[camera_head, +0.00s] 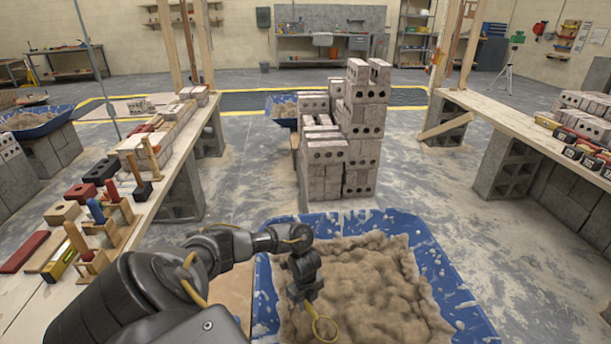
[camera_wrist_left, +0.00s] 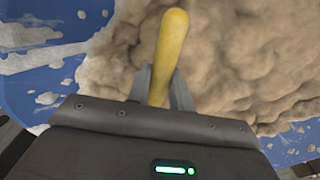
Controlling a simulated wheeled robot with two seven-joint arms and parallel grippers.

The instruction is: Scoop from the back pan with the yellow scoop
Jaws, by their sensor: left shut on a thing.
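My left gripper (camera_head: 308,298) hangs over the left part of a large blue pan (camera_head: 447,280) right in front of me. The pan holds lumpy sand-coloured mortar (camera_head: 385,270). The gripper is shut on the yellow scoop (camera_head: 325,328), whose ring-like yellow end shows just below the fingers. In the left wrist view the scoop's yellow handle (camera_wrist_left: 172,45) stands between the two grey fingers, with mortar (camera_wrist_left: 235,60) behind it. I cannot tell whether the scoop touches the mortar. My right gripper is not in view.
A stack of pale cored bricks (camera_head: 345,140) stands just beyond the pan. Another blue pan (camera_head: 283,108) with mortar lies behind it, and a third (camera_head: 35,122) at far left. Plank benches with tools and bricks flank both sides (camera_head: 130,225) (camera_head: 530,125). Floor right of the stack is clear.

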